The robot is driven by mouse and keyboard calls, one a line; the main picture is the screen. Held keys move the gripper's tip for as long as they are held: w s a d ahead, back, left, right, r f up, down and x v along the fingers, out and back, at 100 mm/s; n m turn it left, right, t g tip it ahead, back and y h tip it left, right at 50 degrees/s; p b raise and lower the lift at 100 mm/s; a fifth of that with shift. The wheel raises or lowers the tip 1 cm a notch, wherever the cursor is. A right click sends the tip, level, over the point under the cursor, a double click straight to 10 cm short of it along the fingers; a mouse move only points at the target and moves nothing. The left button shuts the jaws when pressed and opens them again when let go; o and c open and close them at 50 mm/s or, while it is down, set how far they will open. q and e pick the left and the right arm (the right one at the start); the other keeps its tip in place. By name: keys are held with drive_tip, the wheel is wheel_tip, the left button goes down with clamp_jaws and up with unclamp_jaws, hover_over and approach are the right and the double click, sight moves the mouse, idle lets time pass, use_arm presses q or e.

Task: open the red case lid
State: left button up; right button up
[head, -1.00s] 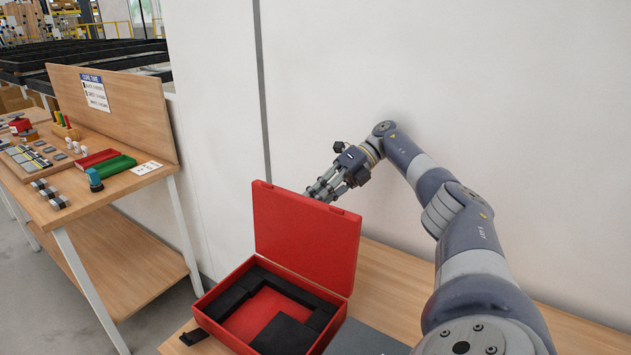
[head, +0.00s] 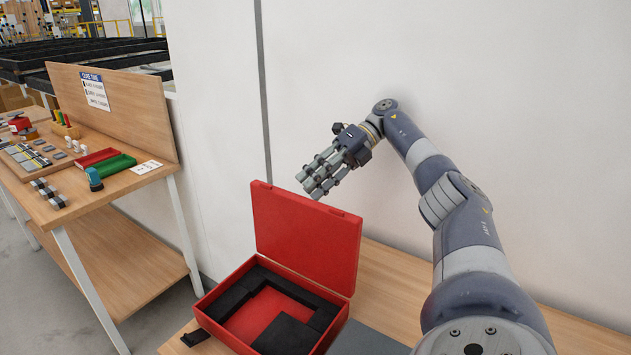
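The red case (head: 222,291) stands on a wooden table with its lid (head: 305,238) raised upright at the back. Black foam lines the inside, with a bare red area (head: 262,314) in the middle. My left gripper is not in view.
The wooden table (head: 385,272) has free room right of the case, behind my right arm. A pale wall (head: 420,60) stands close behind. At left, a separate workbench (head: 150,180) holds red and green trays (head: 112,168) and small parts.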

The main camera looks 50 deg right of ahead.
drive_tip(key=shift+r, duration=1.85)
drive_tip(key=shift+s, duration=0.1)
drive_tip(key=shift+r, duration=0.1)
